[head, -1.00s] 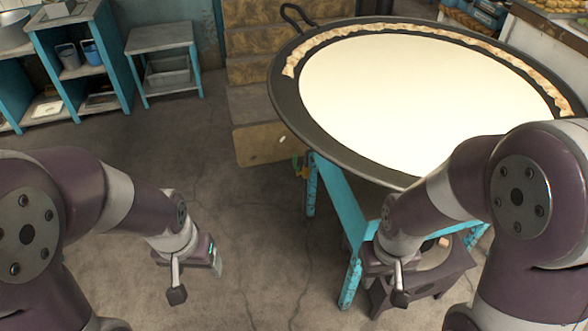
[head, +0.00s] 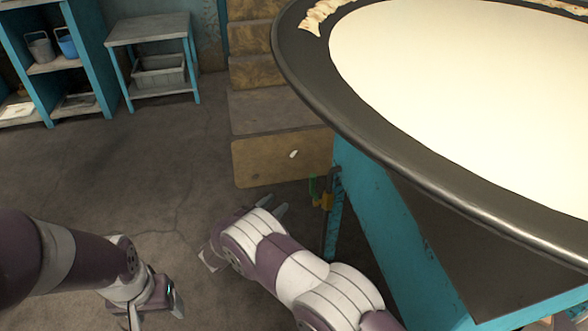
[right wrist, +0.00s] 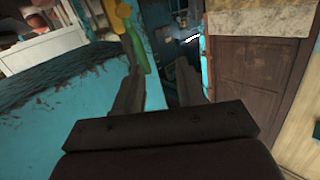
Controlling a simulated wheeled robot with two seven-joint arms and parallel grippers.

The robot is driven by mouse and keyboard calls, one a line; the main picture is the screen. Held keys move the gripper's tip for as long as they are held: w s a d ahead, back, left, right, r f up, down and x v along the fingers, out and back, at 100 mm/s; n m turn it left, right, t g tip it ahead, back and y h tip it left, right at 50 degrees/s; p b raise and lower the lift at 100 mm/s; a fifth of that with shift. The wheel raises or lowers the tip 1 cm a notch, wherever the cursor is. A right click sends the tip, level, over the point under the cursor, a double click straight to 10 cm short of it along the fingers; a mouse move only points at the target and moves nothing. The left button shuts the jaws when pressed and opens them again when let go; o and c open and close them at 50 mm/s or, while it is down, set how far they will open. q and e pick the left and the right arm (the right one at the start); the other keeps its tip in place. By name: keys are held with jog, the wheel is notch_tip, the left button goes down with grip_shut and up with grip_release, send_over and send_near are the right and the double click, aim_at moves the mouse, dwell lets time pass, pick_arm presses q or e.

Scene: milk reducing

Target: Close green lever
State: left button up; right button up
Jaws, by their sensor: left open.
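The small green lever (head: 312,187) sits on a yellow valve (head: 326,200) at the blue stand's leg, below the big pan's rim. In the right wrist view the green lever (right wrist: 136,48) runs down from the yellow fitting (right wrist: 113,14), just beyond and left of the fingertips. My right gripper (head: 277,208) is left of the lever, apart from it in the head view. In the right wrist view its fingers (right wrist: 157,78) are spread with nothing between them. My left gripper (head: 166,298) is open and empty over the floor at lower left.
The large black-rimmed pan (head: 400,140) of white liquid overhangs the blue stand (head: 385,225) on the right. Wooden steps (head: 275,160) stand behind the lever. A small table (head: 150,30) and shelves (head: 50,68) are at the back left. Floor on the left is clear.

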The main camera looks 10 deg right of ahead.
aim_at(311, 181)
jog(key=w+d+b, duration=0.1)
jog(key=d, duration=0.2)
jog(key=w+d+r+h+b, duration=0.1)
jog(key=w+d+b, duration=0.1)
jog(key=d, duration=0.2)
jog(key=w+d+r+h+b, duration=0.1)
jog(key=w+d, duration=0.1)
jog(key=d, duration=0.2)
jog(key=shift+w+d+r+m+g, duration=0.1)
jog(key=shift+d+r+m+g, duration=0.1)
jog(key=shift+m+g, duration=0.15)
jog(key=shift+w+d+r, duration=0.1)
jog(key=shift+w+d, duration=0.1)
jog(key=shift+d, duration=0.05)
grip_shut()
